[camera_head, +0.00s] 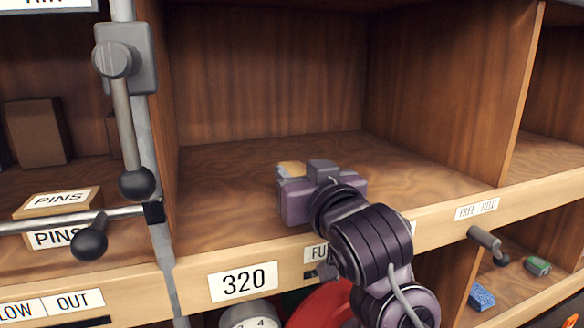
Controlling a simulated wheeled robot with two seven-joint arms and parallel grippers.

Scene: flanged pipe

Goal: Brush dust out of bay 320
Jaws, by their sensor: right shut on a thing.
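Bay 320 (415,175) is an open wooden compartment with a "320" label (243,282) on its front lip. My right gripper (300,176) reaches over the lip into the front of the bay, low over its floor. It is shut on a small tan and bluish-grey thing (290,168), perhaps the brush, mostly hidden behind the gripper body. Whether this touches the floor I cannot tell. No distinct dust shows on the visible floor. My left gripper is not in view.
A lever with a black knob (136,183) hangs on the grey post left of the bay. Another knob (89,242) ends a horizontal rod. A red round part (322,305) and a dial (250,315) lie below the lip. The bay's back is clear.

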